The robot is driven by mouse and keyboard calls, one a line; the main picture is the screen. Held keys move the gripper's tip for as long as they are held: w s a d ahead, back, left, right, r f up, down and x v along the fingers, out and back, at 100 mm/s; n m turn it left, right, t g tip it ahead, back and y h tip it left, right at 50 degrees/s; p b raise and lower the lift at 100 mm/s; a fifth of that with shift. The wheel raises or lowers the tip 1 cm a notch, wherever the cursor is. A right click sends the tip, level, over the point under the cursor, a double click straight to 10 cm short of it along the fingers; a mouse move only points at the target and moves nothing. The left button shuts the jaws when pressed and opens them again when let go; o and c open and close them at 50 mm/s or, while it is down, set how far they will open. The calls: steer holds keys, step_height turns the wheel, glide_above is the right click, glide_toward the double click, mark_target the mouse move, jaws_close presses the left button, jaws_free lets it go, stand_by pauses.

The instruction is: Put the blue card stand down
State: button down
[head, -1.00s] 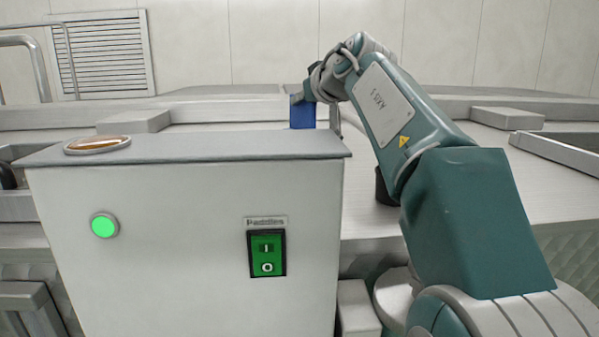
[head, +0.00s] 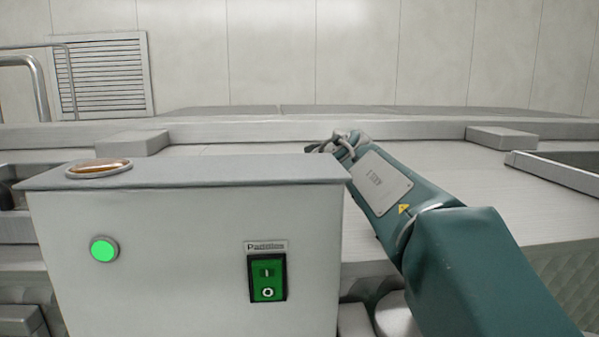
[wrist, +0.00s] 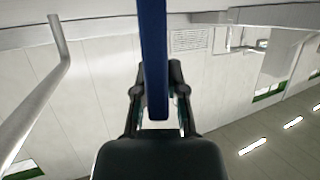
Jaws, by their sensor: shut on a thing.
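The blue card stand (wrist: 153,60) shows edge-on in the wrist view as an upright blue strip between the two fingers. My gripper (wrist: 155,95) is shut on it. In the head view my gripper (head: 318,147) is low behind the right end of the grey control box, and only its upper part shows. The card stand is hidden there behind the box. I cannot tell whether its base touches the surface behind.
The control box (head: 180,250) fills the front left, with a green lamp (head: 104,250) and a green Paddles switch (head: 267,278). A pale worktop (head: 440,170) lies behind, largely clear to the right.

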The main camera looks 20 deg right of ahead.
steer(key=shift+f, duration=0.1)
steer(key=c, duration=0.7)
jaws_free()
steer(key=v, duration=1.2)
steer(key=shift+s, duration=0.1)
